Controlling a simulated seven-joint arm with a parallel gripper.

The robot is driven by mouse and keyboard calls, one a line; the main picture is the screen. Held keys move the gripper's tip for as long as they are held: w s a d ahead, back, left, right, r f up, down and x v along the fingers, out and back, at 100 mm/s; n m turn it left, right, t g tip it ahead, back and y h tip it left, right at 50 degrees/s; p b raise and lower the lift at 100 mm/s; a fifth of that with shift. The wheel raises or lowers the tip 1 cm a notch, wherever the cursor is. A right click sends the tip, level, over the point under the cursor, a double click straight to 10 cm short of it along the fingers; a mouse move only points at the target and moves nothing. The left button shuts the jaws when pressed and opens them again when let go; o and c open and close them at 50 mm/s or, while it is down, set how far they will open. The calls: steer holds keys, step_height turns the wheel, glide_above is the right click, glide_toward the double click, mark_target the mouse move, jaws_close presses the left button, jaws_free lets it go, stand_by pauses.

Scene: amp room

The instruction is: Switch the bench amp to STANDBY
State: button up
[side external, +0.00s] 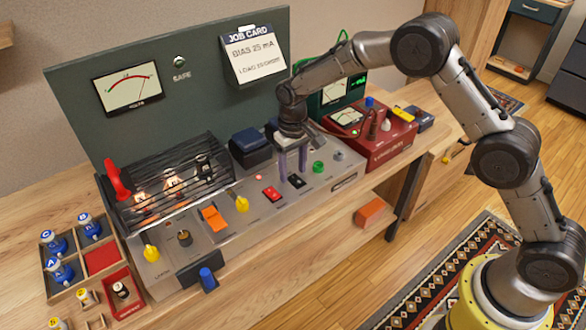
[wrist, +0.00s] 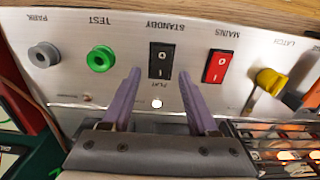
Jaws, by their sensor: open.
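The bench amp (side external: 335,172) is a long grey panel on the wooden bench. Its black STANDBY rocker (side external: 296,181) sits right of the red MAINS rocker (side external: 271,193). In the wrist view, the black rocker (wrist: 162,60) lies between the upside-down words STANDBY and PLAY. Its pressed end is too small to tell. The red MAINS rocker (wrist: 218,66) is to its right. My gripper (side external: 292,173) points down over the panel, open and empty. In the wrist view, my gripper's purple fingers (wrist: 159,75) flank the black rocker; I cannot tell whether they touch the panel.
A green TEST button (wrist: 98,59) and grey PARK knob (wrist: 44,56) sit beside the switch. A yellow LATCH lever (wrist: 268,80) is near MAINS. Glowing tubes stand inside a black cage (side external: 170,185). A red box (side external: 375,140) stands to the right.

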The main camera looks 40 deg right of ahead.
steer(key=shift+f, duration=0.2)
steer(key=shift+c, duration=0.2)
jaws_close()
steer(key=shift+r, duration=0.1)
steer(key=shift+s+r+t, duration=0.1)
steer(key=shift+s+t, duration=0.1)
steer(key=shift+t, duration=0.55)
steer(key=shift+s+t, duration=0.15)
steer(key=shift+t, duration=0.6)
steer(key=shift+o, duration=0.2)
jaws_free()
